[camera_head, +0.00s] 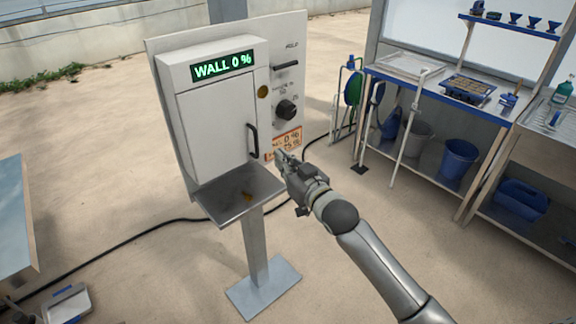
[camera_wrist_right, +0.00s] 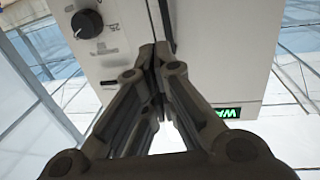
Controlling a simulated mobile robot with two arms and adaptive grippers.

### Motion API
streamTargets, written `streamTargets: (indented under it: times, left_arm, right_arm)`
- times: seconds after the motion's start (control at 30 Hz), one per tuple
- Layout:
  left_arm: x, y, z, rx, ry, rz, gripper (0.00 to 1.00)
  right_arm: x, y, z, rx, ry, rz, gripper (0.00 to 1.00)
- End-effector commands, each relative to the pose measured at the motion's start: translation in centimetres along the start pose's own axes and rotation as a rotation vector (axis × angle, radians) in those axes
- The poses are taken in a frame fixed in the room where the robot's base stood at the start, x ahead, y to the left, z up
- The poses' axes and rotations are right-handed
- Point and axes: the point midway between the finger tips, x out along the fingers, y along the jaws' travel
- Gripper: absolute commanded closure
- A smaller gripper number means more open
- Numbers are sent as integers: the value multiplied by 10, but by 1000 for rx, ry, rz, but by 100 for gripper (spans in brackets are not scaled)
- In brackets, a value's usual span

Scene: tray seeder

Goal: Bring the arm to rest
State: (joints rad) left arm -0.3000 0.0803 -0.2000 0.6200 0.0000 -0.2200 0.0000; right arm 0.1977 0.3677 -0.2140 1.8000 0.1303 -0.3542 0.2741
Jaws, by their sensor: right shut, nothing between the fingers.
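My right arm reaches in from the lower right in the head view. In the right wrist view the shut fingertips (camera_wrist_right: 158,50) meet in front of the cabinet's panel. The cabinet's door is closed and has a black handle (camera_head: 252,141) just left of the gripper. I cannot tell whether the fingers touch the cabinet. My left gripper is not in view.
The cabinet's green display (camera_head: 223,66) reads "WALL 0 %". A black knob (camera_head: 287,110) and a lever (camera_head: 285,65) are on its right panel. A metal shelf (camera_head: 240,193) juts out below. A blue workbench (camera_head: 440,90) stands at right. A black cable crosses the floor.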

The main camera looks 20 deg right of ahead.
Motion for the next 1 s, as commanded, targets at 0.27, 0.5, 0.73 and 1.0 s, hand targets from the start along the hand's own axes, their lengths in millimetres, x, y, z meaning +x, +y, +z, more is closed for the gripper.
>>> streamTargets:
  times: [0.27, 0.5, 0.73, 1.0]
  left_arm:
    - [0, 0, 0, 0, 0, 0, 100]
    - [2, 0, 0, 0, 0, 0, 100]
    - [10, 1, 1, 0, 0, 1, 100]
    - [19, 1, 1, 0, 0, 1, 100]
  right_arm:
    - [-22, 0, 0, 0, 1, 0, 100]
    - [-23, 6, 34, 3, -55, 17, 100]
    - [-44, 21, 189, 8, -303, 75, 100]
    - [-128, 17, 379, -1, -633, 112, 100]
